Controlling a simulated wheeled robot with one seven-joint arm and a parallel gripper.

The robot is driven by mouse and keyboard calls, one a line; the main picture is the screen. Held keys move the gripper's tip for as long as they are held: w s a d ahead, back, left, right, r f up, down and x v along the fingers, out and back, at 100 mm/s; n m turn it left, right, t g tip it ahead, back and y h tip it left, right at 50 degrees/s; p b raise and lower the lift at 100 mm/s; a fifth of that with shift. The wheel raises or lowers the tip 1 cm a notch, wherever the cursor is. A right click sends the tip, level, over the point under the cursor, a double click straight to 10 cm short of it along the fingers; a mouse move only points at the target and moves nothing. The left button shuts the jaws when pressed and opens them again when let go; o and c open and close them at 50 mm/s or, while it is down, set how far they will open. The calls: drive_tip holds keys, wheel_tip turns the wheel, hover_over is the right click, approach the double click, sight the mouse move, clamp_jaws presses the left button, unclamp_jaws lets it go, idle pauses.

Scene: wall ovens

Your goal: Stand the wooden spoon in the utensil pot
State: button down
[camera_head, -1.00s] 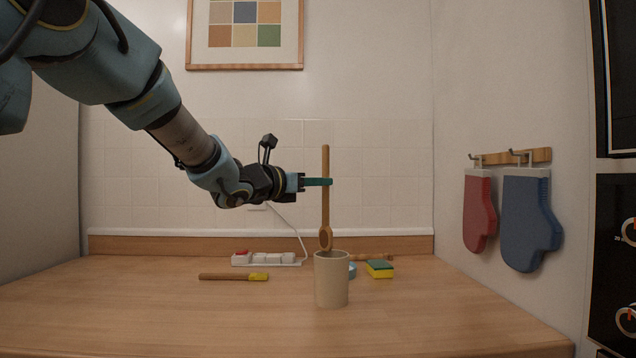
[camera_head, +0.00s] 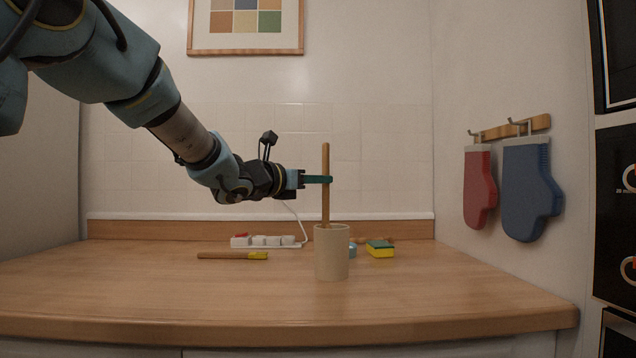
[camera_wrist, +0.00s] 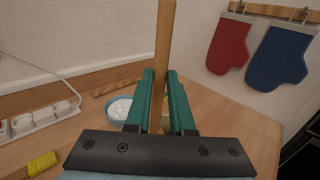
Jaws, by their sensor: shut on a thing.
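My gripper (camera_head: 326,180) is shut on the upright wooden spoon (camera_head: 326,205), holding it by the handle well above the counter. The handle also shows between the fingers in the wrist view (camera_wrist: 165,40). The beige utensil pot (camera_head: 331,254) stands upright on the counter, directly below my gripper. The spoon's head is hidden below the pot's rim line and appears to be inside the pot. Whether it touches the bottom cannot be seen. In the wrist view the pot is mostly hidden by my gripper.
A wooden-handled tool with a yellow end (camera_head: 232,255) lies left of the pot. A white power strip (camera_head: 265,241) lies behind it. A blue-rimmed bowl (camera_wrist: 118,107) and a green-and-yellow sponge (camera_head: 380,249) are near the pot. Oven mitts (camera_head: 530,190) hang right. The front counter is clear.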

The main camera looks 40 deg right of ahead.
drive_tip(key=shift+f, duration=0.3)
drive_tip(key=c, duration=0.7)
unclamp_jaws()
drive_tip(key=s+a+b, duration=0.1)
drive_tip(key=a+b, duration=0.1)
drive_tip(key=a, duration=0.8)
drive_tip(key=shift+a, duration=0.4)
